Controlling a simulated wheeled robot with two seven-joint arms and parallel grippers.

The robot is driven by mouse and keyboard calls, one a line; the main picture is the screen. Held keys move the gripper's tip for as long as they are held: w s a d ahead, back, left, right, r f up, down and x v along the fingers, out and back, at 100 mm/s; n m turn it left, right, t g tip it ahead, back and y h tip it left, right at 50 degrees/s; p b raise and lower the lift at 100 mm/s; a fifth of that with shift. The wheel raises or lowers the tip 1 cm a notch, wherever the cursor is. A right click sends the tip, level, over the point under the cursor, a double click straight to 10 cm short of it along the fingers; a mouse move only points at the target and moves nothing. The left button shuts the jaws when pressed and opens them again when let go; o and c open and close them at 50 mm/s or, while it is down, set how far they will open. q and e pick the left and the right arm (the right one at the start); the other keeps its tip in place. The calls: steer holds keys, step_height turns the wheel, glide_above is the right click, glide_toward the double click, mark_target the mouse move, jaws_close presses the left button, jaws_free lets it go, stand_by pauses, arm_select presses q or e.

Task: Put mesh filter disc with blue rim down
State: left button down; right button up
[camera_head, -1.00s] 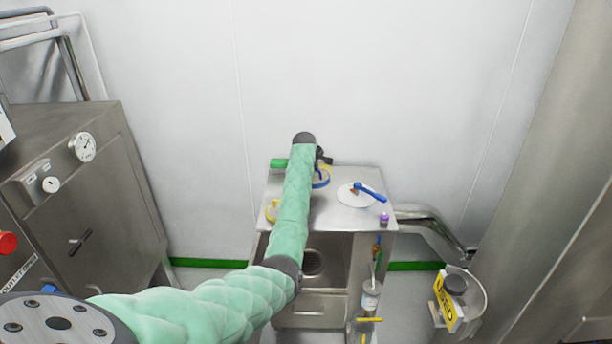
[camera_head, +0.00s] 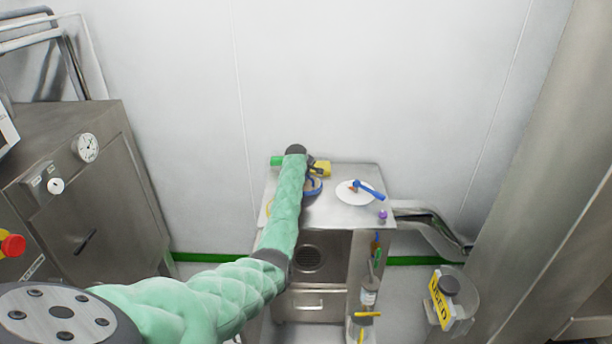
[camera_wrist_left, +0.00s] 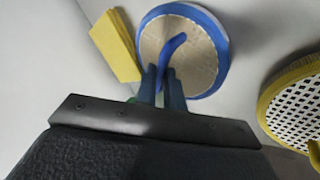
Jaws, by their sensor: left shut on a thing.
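The mesh filter disc with a blue rim (camera_wrist_left: 205,70) shows in the left wrist view as a tan mesh face with a curved blue handle. My left gripper (camera_wrist_left: 161,82) is shut on that handle. In the head view the disc (camera_head: 313,187) is at the metal table's back left, partly hidden by my left arm. The gripper itself is mostly hidden there. The disc appears at or close over the tabletop; I cannot tell whether it touches. My right gripper is not in view.
A yellow block (camera_wrist_left: 115,45) and a yellow-rimmed mesh disc (camera_wrist_left: 295,105) flank the blue-rimmed disc.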

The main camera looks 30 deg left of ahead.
arm_select(q)
steer(key=shift+f, duration=0.15)
steer(key=c, duration=1.5)
jaws_free()
steer(key=shift+r, duration=0.2)
